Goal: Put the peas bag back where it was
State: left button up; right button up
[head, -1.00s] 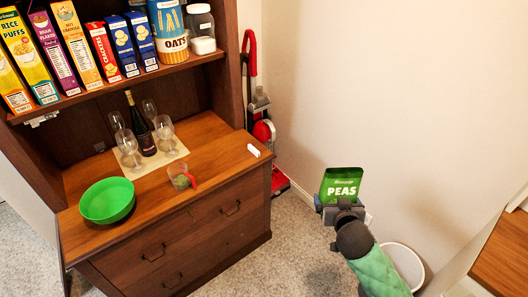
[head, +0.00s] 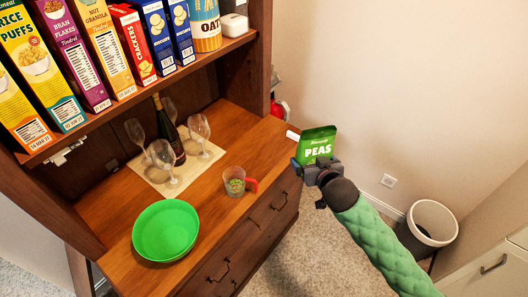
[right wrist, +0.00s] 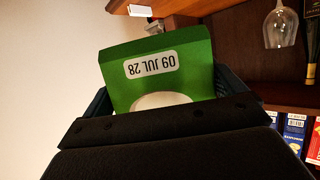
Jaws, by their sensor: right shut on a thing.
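The green peas bag (head: 317,147) is upright in my right gripper (head: 318,172), near the right end of the hutch counter (head: 240,142). In the right wrist view the bag (right wrist: 165,75) shows a white label reading "09 JUL 28", and the gripper's dark body (right wrist: 165,125) hides its near end. My right gripper is shut on the bag. My left gripper is not in view.
Cereal boxes (head: 97,40) line the shelf above. A bin (head: 430,222) stands right.

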jog(key=w+a+f+n+g+y+b, duration=0.15)
jog(key=w+a+n+g+y, duration=0.4)
jog(key=a, duration=0.65)
jog(key=w+d+f+n+y, duration=0.1)
jog(key=w+d+n+y, duration=0.1)
jog(key=w+d, duration=0.95)
jog(key=shift+t+h, duration=0.25)
jog(key=a+f, duration=0.2)
jog(key=a, duration=0.2)
jog(key=w+a+f+b, duration=0.1)
jog(key=a+f, duration=0.1)
jog(key=a, duration=0.2)
jog(key=w+a+f+b, duration=0.1)
jog(key=a+f, duration=0.2)
jog(key=a, duration=0.2)
jog(key=shift+w+f, duration=0.1)
jog(key=shift+w, duration=0.05)
notch_tip(320, 180, down, 4)
jog(key=shift+a+r+b, duration=0.1)
jog(key=shift+r+b, duration=0.05)
jog(key=shift+b, duration=1)
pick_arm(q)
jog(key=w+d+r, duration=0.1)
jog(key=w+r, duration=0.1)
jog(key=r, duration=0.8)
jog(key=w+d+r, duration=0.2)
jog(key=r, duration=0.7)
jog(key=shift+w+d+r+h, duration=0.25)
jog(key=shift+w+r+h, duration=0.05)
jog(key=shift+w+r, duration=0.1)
